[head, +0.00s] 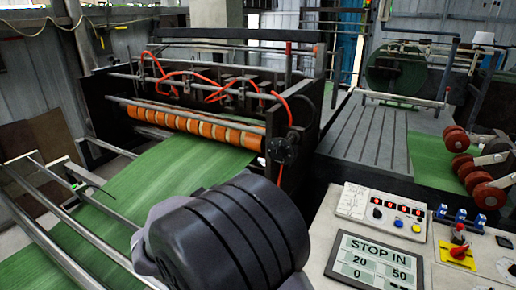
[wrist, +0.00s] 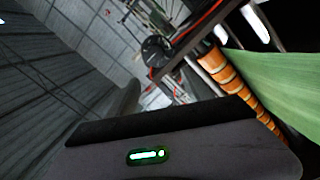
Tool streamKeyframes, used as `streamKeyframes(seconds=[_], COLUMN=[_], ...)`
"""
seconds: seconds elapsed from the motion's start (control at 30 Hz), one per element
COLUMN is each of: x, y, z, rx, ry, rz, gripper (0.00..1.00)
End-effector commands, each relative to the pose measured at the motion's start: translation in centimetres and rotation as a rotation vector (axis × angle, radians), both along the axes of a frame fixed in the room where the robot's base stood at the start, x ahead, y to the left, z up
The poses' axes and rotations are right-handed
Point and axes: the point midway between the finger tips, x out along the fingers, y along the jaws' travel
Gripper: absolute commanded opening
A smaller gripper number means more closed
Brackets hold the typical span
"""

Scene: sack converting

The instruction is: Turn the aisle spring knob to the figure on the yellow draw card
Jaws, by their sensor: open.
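A dark round knob (head: 284,150) sits on the near side frame of the machine, by the end of the orange roller and below a red hose. A dark round part (wrist: 157,52), probably the same knob, shows in the wrist view. I cannot read any scale on it. I cannot make out a yellow draw card with a figure. My gripper (wrist: 165,140) fills the bottom of the wrist view as a dark body with a green light. It is open, apart from the knob, with nothing seen in it. In the head view my dark arm covers the lower middle.
A control panel (head: 350,215) with buttons stands at the right. A red knob (head: 459,251) sits on a yellow plate. Green web (head: 170,175) runs under the orange roller (head: 190,122). Metal rails (head: 65,255) cross the left.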

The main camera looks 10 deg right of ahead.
Motion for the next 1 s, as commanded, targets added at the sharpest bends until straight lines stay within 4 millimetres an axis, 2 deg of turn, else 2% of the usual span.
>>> streamKeyframes(seconds=[0.13,0.4,0.6,0.8,1.0], x=[2.1,8.3,11.5,12.7,12.8], y=[-2.2,-7.7,-10.4,-11.3,-11.4], z=[-0.2,-0.2,-0.1,0.0,0.0], rx=[-0.002,-0.001,0.0,0.0,0.0], ry=[-0.001,-0.002,-0.003,-0.001,-0.001], rz=[-0.008,-0.007,-0.005,-0.003,-0.002], gripper=[0.59,0.59,0.59,0.59,0.59])
